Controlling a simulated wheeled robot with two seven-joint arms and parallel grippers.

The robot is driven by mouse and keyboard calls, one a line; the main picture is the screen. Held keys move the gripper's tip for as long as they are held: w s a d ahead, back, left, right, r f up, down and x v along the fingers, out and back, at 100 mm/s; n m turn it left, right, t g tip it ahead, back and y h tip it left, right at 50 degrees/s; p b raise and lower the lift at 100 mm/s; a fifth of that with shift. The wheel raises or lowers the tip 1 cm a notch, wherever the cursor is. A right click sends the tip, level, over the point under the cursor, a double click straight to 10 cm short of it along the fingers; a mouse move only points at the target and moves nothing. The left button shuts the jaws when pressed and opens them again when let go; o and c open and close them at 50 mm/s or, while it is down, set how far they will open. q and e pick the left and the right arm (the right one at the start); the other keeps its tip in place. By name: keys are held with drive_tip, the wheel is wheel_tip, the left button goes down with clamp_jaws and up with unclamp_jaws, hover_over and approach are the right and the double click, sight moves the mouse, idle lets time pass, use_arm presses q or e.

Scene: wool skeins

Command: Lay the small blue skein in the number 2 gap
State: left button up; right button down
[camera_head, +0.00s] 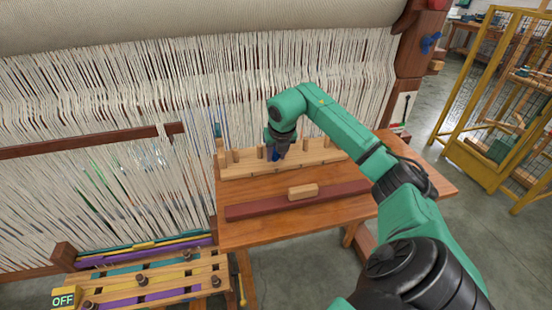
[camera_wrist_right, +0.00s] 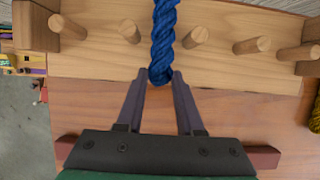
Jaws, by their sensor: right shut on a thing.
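The blue skein (camera_wrist_right: 163,40) is a twisted rope-like hank. My right gripper (camera_wrist_right: 161,78) is shut on its near end in the right wrist view. The skein extends away from the fingers over the pegged wooden board (camera_wrist_right: 90,62), in line with the space between a peg (camera_wrist_right: 130,32) on its left and a peg (camera_wrist_right: 195,37) on its right. I cannot tell whether it touches the board. In the head view the gripper (camera_head: 277,153) is over the board (camera_head: 238,171), with little of the blue showing. No gap numbers are legible. My left gripper is not in view.
A dark red bar (camera_head: 245,210) with a wooden block (camera_head: 303,191) lies in front of the board on the table (camera_head: 290,232). A yellow skein (camera_wrist_right: 316,108) shows at the wrist view's right edge. Loom threads (camera_head: 190,80) hang behind. The table's front is clear.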

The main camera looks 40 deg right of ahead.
drive_tip(key=shift+f, duration=0.8)
drive_tip(key=shift+w, duration=0.1)
drive_tip(key=shift+f, duration=0.15)
drive_tip(key=c, duration=0.5)
unclamp_jaws()
drive_tip(key=shift+c, duration=0.2)
